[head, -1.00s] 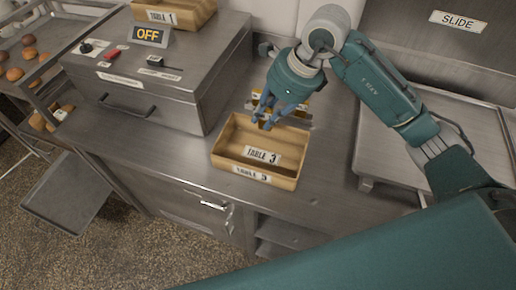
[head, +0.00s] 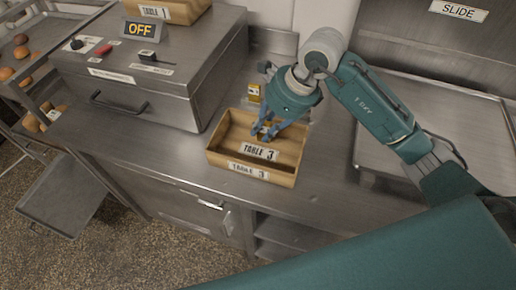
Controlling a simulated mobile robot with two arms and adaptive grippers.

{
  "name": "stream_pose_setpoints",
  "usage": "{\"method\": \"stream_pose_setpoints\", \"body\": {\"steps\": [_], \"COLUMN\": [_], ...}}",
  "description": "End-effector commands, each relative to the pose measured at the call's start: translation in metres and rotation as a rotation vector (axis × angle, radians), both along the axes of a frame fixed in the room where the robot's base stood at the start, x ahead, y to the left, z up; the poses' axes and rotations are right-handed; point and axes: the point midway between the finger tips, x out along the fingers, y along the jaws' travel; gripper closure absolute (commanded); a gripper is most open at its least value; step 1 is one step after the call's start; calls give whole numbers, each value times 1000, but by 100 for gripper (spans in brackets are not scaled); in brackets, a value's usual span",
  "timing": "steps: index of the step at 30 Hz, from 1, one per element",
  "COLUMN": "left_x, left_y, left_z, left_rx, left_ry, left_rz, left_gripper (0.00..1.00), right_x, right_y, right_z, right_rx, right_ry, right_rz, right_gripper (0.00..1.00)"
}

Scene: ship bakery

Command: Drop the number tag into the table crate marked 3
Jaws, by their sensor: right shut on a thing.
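The table crate marked 3 (head: 212,148) is an open wooden box with TABLE 3 labels, standing on the steel counter. My right gripper (head: 265,134) points down over the crate's open top, its blue fingers at or just inside the box. It is shut on a small yellowish piece, the number tag (head: 265,127), mostly hidden by the fingers; its number cannot be read. My left gripper is not in view.
A steel oven-like box (head: 150,85) with an OFF display is at left, with the table 1 crate (head: 180,8) on top. A metal tray (head: 420,130) lies at right. A rack with buns (head: 30,75) is at far left.

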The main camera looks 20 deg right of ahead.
Motion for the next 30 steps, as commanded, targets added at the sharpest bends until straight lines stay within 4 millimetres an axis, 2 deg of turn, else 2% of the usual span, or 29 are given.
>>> {"method": "stream_pose_setpoints", "body": {"steps": [1, 2, 4, 5, 13, 17, 30], "left_x": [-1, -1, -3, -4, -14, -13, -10], "left_y": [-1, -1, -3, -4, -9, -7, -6], "left_z": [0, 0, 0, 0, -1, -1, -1], "left_rx": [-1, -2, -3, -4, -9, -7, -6], "left_ry": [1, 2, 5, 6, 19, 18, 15], "left_rz": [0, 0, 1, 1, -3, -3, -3], "left_gripper": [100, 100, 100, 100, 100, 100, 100], "right_x": [0, 0, 0, 0, 0, -1, -19], "right_y": [0, 0, 0, 0, 0, -3, -31], "right_z": [1, 1, 1, 1, 1, 10, 89], "right_rx": [1, 1, 0, 0, 0, 0, -1], "right_ry": [-1, -1, 0, 0, 0, -2, -4], "right_rz": [0, 0, 0, 0, 0, 1, -1], "right_gripper": [100, 75, 61, 59, 59, 59, 59]}}
